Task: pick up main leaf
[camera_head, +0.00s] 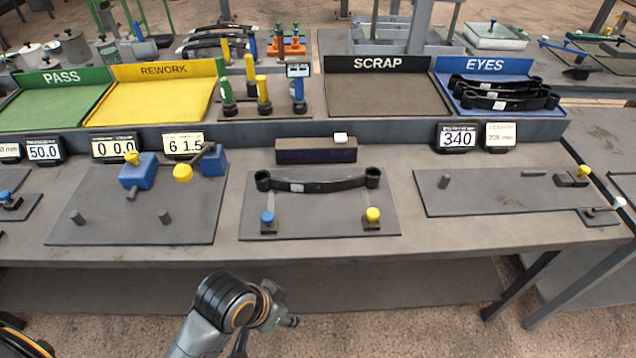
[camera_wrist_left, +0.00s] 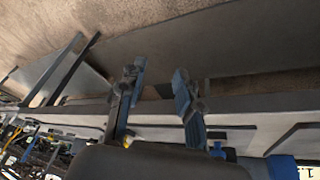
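A black leaf spring with a rolled eye at each end (camera_head: 318,184) lies across the middle fixture plate (camera_head: 310,222) in the head view; it has a pale label left of its middle. More black leaves with eyes (camera_head: 500,97) lie in the blue EYES tray (camera_head: 466,66). Which one is the main leaf is not marked. My left gripper (camera_head: 281,306) is in front of the table's front edge, below the middle plate and apart from every leaf. In the left wrist view its two fingers (camera_wrist_left: 157,82) stand apart with nothing between them. My right gripper is not in view.
A blue clamp knob (camera_head: 267,217) and a yellow one (camera_head: 373,214) stand at the plate's front. A dark box (camera_head: 316,151) is behind it. Fixtures with posts flank it. PASS, REWORK (camera_head: 164,69) and SCRAP (camera_head: 392,65) trays line the back.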

